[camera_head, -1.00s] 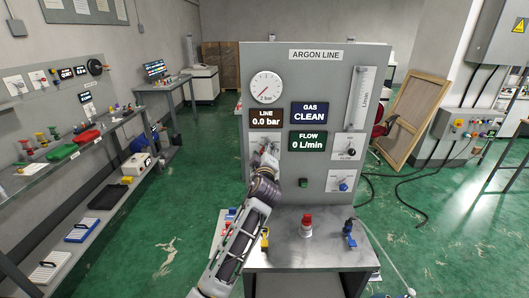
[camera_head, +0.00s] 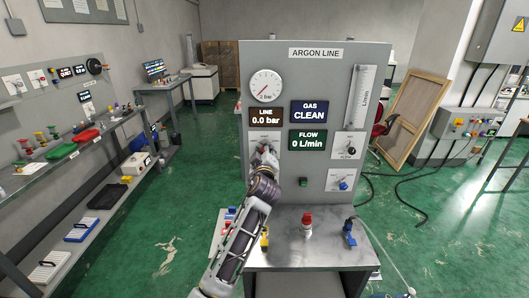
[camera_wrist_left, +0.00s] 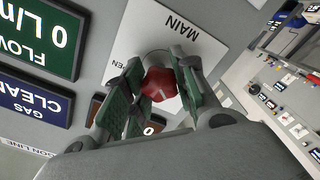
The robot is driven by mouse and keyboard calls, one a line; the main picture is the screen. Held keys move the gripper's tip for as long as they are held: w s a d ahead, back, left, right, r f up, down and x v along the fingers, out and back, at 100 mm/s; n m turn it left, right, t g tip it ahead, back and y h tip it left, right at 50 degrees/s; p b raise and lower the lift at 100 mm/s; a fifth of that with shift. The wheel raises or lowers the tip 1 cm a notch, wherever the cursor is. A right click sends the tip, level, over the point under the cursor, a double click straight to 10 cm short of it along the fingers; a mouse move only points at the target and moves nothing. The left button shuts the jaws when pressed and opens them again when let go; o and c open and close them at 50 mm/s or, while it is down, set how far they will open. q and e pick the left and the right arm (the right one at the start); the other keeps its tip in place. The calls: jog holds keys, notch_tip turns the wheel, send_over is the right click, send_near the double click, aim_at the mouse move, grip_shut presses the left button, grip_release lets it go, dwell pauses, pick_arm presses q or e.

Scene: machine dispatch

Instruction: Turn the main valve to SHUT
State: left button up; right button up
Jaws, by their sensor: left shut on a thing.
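The main valve is a red knob (camera_wrist_left: 159,85) on a white plate (camera_wrist_left: 200,52) marked MAIN, with part of the word OPEN showing in the left wrist view. My left gripper (camera_wrist_left: 158,92) is shut on the red knob, one green-padded finger on each side of it. In the head view my left gripper (camera_head: 264,158) is at the MAIN plate on the left of the ARGON LINE panel (camera_head: 340,62) and hides the knob. The SHUT mark and the knob's pointer position cannot be made out. My right gripper is not in view.
The panel displays read LINE 0.0 bar (camera_head: 266,118), GAS CLEAN (camera_head: 309,112) and FLOW 0 L/min (camera_head: 307,140). A red-topped item (camera_head: 307,224) and a blue item (camera_head: 350,233) stand on the metal table (camera_head: 280,252) below. Shelves (camera_head: 75,150) stand at the left.

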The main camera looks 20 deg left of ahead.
pick_arm(q)
jog(key=m, duration=0.5)
jog(key=shift+m, duration=0.3)
jog(key=shift+m+p, duration=0.4)
jog(key=shift+m, duration=2.1)
jog(key=o, duration=1.1)
jog(key=shift+c, duration=0.2)
jog(key=shift+s, duration=0.15)
jog(key=v, duration=1.1)
jog(key=shift+s, duration=0.3)
jog(key=shift+d, duration=0.15)
